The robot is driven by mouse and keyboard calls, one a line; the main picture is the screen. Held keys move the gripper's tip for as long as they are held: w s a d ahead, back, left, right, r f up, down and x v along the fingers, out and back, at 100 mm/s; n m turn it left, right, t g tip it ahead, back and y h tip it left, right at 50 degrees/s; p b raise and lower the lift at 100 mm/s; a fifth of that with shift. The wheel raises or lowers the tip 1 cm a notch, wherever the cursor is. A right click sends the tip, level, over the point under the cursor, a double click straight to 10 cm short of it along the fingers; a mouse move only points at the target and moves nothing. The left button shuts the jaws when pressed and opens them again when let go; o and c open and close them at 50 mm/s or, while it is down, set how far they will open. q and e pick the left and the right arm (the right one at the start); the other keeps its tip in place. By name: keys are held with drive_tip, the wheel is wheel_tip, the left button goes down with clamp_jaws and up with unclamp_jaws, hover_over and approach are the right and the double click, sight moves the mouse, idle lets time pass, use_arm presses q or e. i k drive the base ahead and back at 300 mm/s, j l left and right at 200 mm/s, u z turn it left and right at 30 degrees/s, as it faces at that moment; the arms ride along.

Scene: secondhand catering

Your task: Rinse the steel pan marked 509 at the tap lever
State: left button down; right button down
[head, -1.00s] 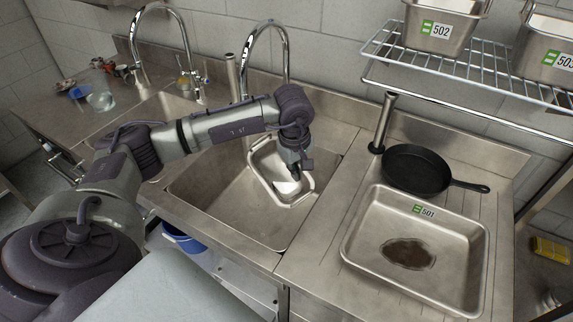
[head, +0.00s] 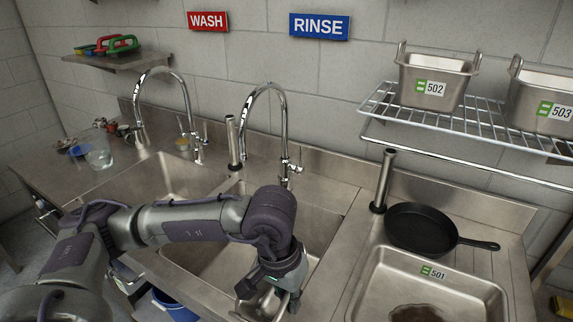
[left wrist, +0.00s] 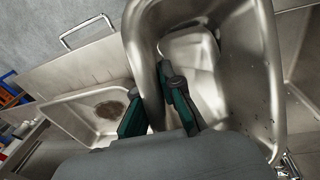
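My left gripper (head: 270,305) is low over the front of the rinse sink (head: 325,222) in the head view. In the left wrist view its green-sided fingers (left wrist: 158,112) stand on either side of the rim of a steel pan (left wrist: 146,62), closed on it. The pan looks tilted, and no 509 mark can be read. In the head view the arm and gripper hide most of it. The rinse tap (head: 284,120) stands behind the sink with its lever (head: 297,166) at the right of its base. My right gripper is not in view.
Pan 501 (head: 378,283), with a brown stain, and a black skillet (head: 420,228) sit on the right drainboard. Pans 502 (head: 432,82) and 503 (head: 548,100) stand on a wire rack. The wash sink (head: 150,180) is at left; upright steel tubes flank the rinse sink.

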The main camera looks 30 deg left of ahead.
sight(300, 170)
drive_tip(key=u, duration=1.55)
drive_tip(key=k+l+u, duration=0.2)
drive_tip(key=u, duration=0.3)
drive_tip(key=k+u, duration=0.45)
